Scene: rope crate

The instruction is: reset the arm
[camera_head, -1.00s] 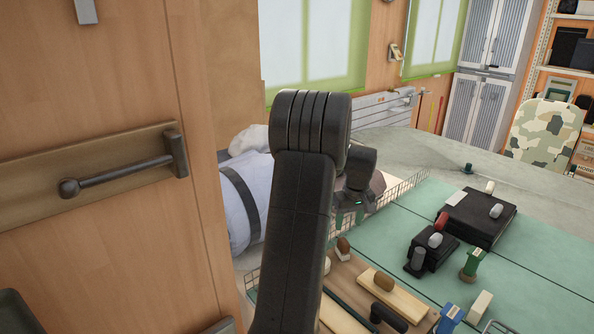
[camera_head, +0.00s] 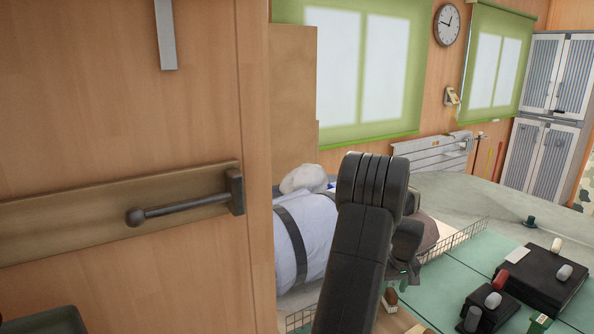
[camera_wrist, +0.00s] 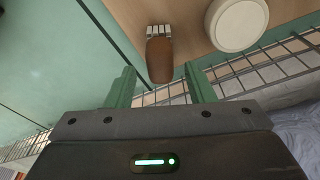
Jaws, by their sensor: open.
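My arm rises in the middle of the head view, with its dark links in front of the mat and the strapped bundle. My gripper shows in the wrist view (camera_wrist: 160,90), its two green fingers apart with nothing held between them. Just beyond the fingertips is a brown-handled brush (camera_wrist: 160,58) with pale bristles, lying on a wooden surface.
A wooden door (camera_head: 120,130) with a bar handle (camera_head: 185,207) stands close on the left. A wire mesh edge (camera_head: 455,240) borders the green mat (camera_head: 470,262). A white-blue strapped bundle (camera_head: 322,235) lies behind my arm. Black boxes (camera_head: 545,280) sit at the right. A round white object (camera_wrist: 238,22) is near the brush.

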